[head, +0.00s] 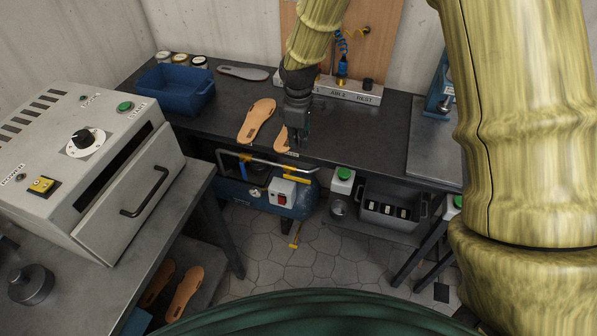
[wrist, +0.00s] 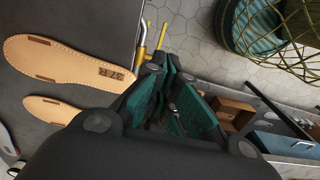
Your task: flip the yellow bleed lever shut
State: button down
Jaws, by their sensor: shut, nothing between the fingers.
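A blue compressor tank (head: 238,194) stands under the workbench. A yellow bar (head: 297,179) also shows on top of the tank. My gripper (head: 294,146) is shut and empty, pointing down over the bench's front edge beside a tan sole, above and apart from the compressor. In the wrist view, my gripper's dark teal fingers (wrist: 172,85) show, with yellow parts (wrist: 141,47) beyond them.
Two tan soles (head: 257,120) lie on the dark workbench (head: 385,128), with a blue bin (head: 175,90) at its left. A grey oven (head: 95,150) stands at left. A grey crate (head: 385,212) sits right of the compressor. The stone floor (head: 265,270) in front is clear.

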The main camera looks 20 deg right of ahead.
aim_at(298, 178)
jog(key=shift+f, duration=0.15)
jog(key=shift+f+p, duration=2.8)
jog(key=shift+f, duration=4.1)
